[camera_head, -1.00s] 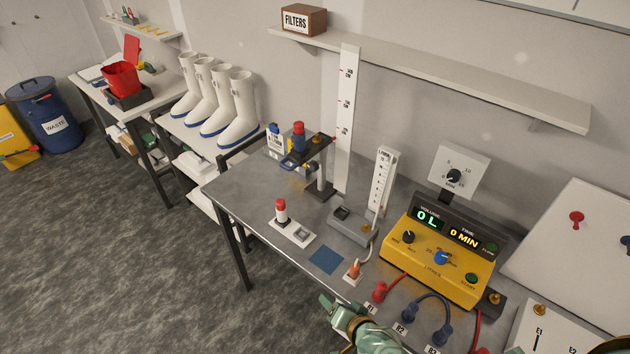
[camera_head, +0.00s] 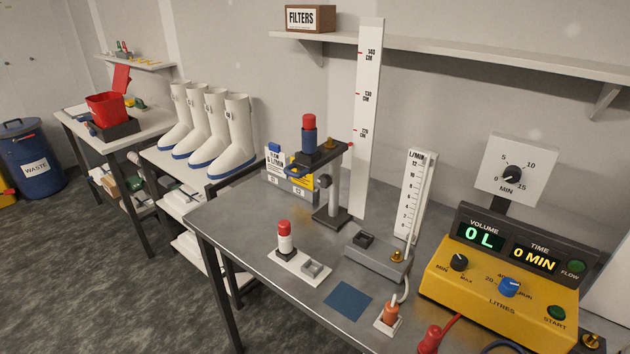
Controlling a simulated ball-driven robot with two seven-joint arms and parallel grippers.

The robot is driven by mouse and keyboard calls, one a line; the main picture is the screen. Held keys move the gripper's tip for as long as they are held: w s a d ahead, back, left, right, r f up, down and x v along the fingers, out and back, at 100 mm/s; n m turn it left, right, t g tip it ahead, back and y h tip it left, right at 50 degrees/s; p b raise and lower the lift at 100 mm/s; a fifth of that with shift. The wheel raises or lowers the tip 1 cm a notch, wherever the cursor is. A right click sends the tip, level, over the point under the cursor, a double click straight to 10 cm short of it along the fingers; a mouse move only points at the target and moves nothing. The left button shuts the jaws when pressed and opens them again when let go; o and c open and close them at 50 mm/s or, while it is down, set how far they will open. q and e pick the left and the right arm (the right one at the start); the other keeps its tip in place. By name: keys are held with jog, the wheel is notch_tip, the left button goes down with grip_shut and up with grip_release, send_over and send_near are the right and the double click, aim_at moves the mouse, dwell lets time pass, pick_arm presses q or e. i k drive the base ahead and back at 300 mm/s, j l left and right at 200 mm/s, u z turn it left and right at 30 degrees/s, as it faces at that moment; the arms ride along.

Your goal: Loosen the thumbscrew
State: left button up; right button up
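A dark stand (camera_head: 332,192) on the bench carries a horizontal arm with a blue and red cylinder (camera_head: 309,133) upright on it. A small brass-coloured knob (camera_head: 331,143) sits on top of this arm, and a small red tip shows at its right end. Another brass knob (camera_head: 397,256) is on the grey base of the flow meter. I cannot tell for certain which of these is the thumbscrew, or how tight either is. Neither of my grippers is in view.
The grey bench (camera_head: 240,225) holds a yellow control box (camera_head: 490,285), a flow meter (camera_head: 415,195), a white plate (camera_head: 300,265) with a red-topped vial (camera_head: 285,238), and a blue mat (camera_head: 347,301). A tall ruler (camera_head: 366,120) stands behind the stand. A shelf (camera_head: 470,52) is above.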

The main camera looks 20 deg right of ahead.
aim_at(325, 180)
jog(key=i+j+z, duration=0.75)
jog(key=i+j, duration=0.2)
jog(key=j, duration=0.1)
